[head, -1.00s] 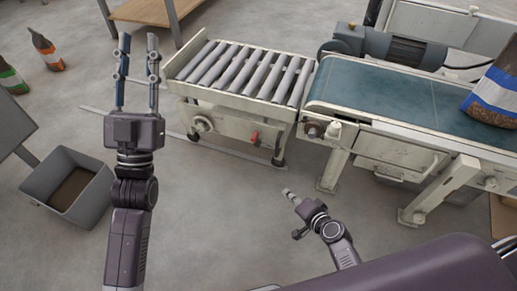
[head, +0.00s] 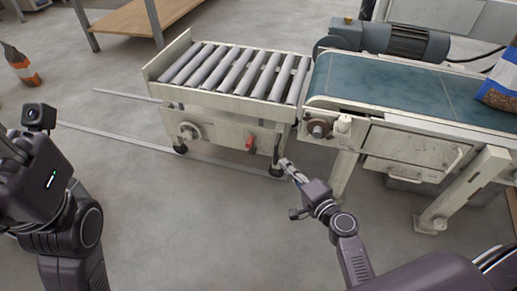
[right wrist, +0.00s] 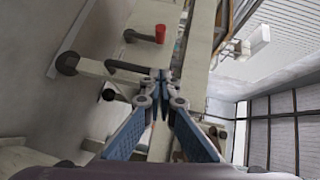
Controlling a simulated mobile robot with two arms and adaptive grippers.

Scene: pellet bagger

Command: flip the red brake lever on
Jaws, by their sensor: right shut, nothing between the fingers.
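The red brake lever (head: 250,143) is a small red piece on the front side of the roller table (head: 215,103), below the rollers. It also shows as a red piece in the right wrist view (right wrist: 161,33), beyond the fingertips. My right gripper (head: 285,166) is shut and empty, to the right of and a little below the lever in the head view. Its fingers meet in the right wrist view (right wrist: 161,76), apart from the lever. My left gripper (head: 10,150) is at the left edge of the head view, its fingers mostly cut off.
A round knob (head: 188,131) sits left of the lever on the same side. The belt conveyor (head: 410,85) with a bag (head: 500,82) on it stands to the right. The floor in front of the roller table is clear. A wooden shelf (head: 125,20) stands behind.

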